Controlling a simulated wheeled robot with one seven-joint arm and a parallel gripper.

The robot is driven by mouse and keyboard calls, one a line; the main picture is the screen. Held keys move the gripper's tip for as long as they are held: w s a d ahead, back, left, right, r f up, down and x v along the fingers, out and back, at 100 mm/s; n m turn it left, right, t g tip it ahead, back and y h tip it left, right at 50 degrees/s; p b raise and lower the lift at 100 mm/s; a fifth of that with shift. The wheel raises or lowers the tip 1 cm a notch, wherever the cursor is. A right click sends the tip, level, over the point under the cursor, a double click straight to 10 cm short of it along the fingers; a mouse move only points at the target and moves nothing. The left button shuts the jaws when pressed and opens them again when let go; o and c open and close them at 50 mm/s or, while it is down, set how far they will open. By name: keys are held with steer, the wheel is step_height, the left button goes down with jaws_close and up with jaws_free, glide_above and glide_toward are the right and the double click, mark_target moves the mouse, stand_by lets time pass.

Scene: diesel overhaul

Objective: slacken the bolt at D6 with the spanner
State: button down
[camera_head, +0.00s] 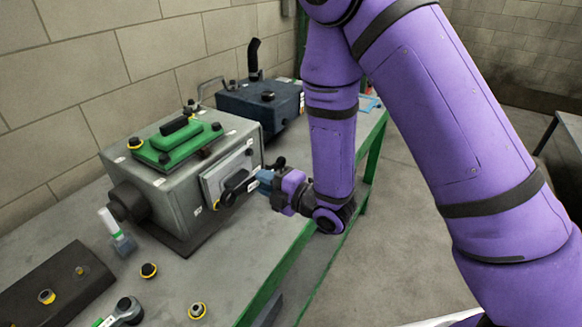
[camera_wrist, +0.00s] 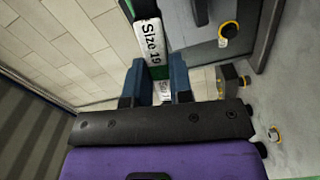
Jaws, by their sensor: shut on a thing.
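My gripper (camera_head: 264,181) is shut on a spanner (camera_head: 238,187) at the side cover (camera_head: 226,173) of the grey engine block (camera_head: 183,200). In the wrist view, the fingers (camera_wrist: 161,84) close on the spanner's handle (camera_wrist: 151,45), which carries a white "Size 19" label and a green band. The spanner's dark head lies against or close to the cover; I cannot tell whether it sits on a bolt. A bolt with a yellow ring shows at the cover's lower corner (camera_head: 216,205), and a yellow-ringed bolt shows in the wrist view (camera_wrist: 228,32). The D6 mark is not readable.
A green cover (camera_head: 178,143) tops the block. A dark blue machine (camera_head: 262,103) stands behind it. A second spanner (camera_head: 126,311), loose ringed bolts (camera_head: 197,311) and a dark tray (camera_head: 50,295) lie on the bench in front. The wall is close behind; open floor lies right.

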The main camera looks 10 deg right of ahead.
steer(key=w+a+r+m, duration=0.2)
steer(key=w+r+m, duration=0.5)
steer(key=m, duration=0.2)
steer(key=shift+w+a+r+m, duration=0.25)
steer(key=shift+w+m, duration=0.15)
steer(key=shift+a, duration=0.1)
stand_by(0.5)
steer(key=x, duration=0.2)
steer(key=shift+w+a, duration=0.2)
steer(key=shift+a, duration=0.15)
stand_by(0.4)
